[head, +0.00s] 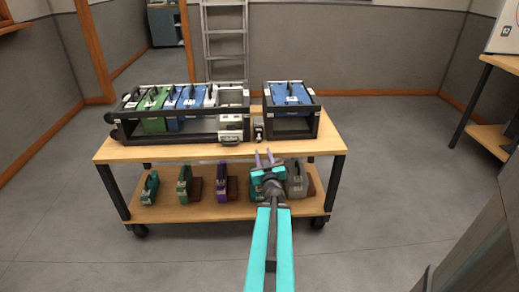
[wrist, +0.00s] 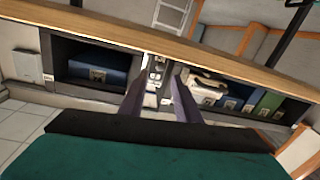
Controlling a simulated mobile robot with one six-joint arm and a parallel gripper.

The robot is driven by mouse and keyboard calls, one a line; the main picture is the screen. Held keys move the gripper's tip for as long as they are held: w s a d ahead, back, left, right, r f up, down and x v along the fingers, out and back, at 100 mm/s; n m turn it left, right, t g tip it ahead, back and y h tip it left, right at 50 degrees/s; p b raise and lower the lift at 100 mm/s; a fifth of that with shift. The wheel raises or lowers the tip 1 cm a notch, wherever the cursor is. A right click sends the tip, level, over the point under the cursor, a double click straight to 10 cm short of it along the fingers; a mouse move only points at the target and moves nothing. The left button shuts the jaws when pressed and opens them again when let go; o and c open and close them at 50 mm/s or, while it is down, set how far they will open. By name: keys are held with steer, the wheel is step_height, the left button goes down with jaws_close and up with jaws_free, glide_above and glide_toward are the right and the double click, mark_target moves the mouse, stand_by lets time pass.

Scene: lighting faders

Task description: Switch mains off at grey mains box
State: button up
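My gripper (head: 264,155) points forward at the front edge of the wooden trolley. In the wrist view its two purple fingers (wrist: 160,72) are apart with nothing between them. A small light-and-dark unit (head: 258,130) stands between the two black racks; it shows beyond the fingertips, apart from them. A grey device (head: 297,180) stands on the lower shelf, right of my gripper. A pale grey box with a square mark (head: 504,34) sits on a bench at the far right. I cannot tell which is the mains box; no switch position is readable.
The left rack (head: 175,138) holds green, blue and pale modules; the right rack (head: 291,111) holds a blue one. Several coloured devices, including a purple one (head: 221,181), stand on the lower shelf. A ladder (head: 225,45) leans behind. The floor at right (head: 390,150) is clear.

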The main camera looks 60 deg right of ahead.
mark_target(260, 142)
steer(key=shift+w+d, duration=0.25)
steer(key=shift+d, duration=0.05)
steer(key=shift+x, duration=3.8)
steer(key=shift+c, duration=0.2)
jaws_close()
